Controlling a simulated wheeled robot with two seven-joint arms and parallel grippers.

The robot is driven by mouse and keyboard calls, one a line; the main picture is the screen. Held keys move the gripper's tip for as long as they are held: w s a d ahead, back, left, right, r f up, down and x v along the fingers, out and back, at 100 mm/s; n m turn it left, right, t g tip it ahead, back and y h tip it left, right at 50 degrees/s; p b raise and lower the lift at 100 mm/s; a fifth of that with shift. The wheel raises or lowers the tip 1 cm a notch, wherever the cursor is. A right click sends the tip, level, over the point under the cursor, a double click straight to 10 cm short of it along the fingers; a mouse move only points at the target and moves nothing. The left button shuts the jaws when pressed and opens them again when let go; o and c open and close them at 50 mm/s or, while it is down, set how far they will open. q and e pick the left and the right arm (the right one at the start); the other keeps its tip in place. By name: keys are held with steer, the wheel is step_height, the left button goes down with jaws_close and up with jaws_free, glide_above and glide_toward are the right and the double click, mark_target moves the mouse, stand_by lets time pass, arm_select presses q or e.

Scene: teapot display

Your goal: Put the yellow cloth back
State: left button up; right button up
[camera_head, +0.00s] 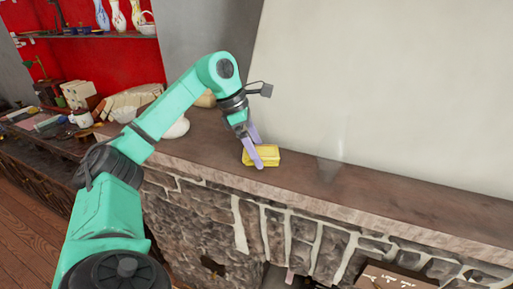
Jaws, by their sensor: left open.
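The yellow cloth (266,155) looks like a small folded block. It lies on the stone mantel ledge near the middle of the view. My left gripper (256,148) has purple fingers and is directly at the cloth, with one finger in front of it and the other behind. The gripper is open. Whether the fingers touch the cloth cannot be told. My right gripper is not in view.
A white rounded object (176,128) stands on the ledge at left, partly behind my arm. Shelves with vases (119,16) and a cluttered counter are at far left.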

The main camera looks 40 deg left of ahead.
arm_select(q)
steer(key=p+v, duration=0.1)
steer(key=v, duration=0.7)
steer(key=shift+w+r+p, duration=0.1)
steer(key=shift+w+p, duration=0.1)
steer(key=shift+p, duration=0.2)
steer(key=p+v, duration=0.2)
steer(key=v, duration=0.2)
steer(key=shift+s, duration=0.2)
steer(key=shift+w+a, duration=0.1)
